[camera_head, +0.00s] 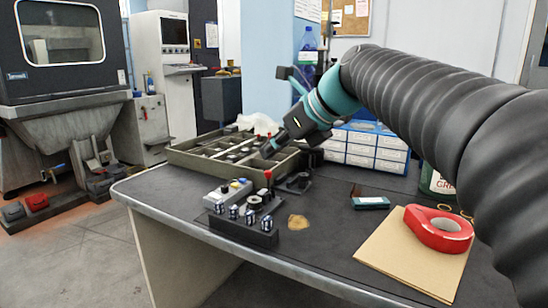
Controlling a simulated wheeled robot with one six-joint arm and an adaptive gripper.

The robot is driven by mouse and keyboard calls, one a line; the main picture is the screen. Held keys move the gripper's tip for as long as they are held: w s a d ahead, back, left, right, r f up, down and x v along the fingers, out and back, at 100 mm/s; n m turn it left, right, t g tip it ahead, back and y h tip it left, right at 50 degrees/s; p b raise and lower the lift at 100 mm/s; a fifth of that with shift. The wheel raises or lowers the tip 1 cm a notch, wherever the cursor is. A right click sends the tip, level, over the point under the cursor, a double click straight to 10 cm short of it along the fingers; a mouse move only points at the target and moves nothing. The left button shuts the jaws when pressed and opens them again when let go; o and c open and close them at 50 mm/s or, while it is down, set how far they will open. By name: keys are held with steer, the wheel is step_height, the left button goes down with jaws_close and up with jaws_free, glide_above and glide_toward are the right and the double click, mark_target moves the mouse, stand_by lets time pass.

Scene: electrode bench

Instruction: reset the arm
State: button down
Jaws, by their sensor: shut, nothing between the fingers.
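My gripper (268,151) is at the end of my arm, which comes in from the right in a black ribbed sleeve with teal joints. The gripper points down and to the left, at the near right side of a compartment tray (188,160). Its fingers are small and dark in this view. They look shut, and nothing shows between them. I cannot tell exactly how high the fingertips are above the tray. The arm hides part of the bench behind it.
A dark block with several silver electrodes (243,232) and a red-knobbed piece (268,175) stand nearby. A drawer cabinet (361,150) stands behind. Red tape (439,230) lies on cardboard (400,262) at right. The bench's front middle is mostly clear.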

steer(key=s+d+f+n+h, duration=0.4)
steer(key=s+d+f+n, duration=0.4)
steer(key=s+f+n, duration=0.3)
steer(key=s+d+f+n+h, duration=0.4)
steer(key=s+d+f+n, duration=0.4)
steer(key=s+f+n, duration=0.3)
step_height(320, 180, down, 4)
steer(key=n, duration=0.3)
steer(key=shift+s+d+r, duration=0.15)
steer(key=shift+s+r, duration=0.1)
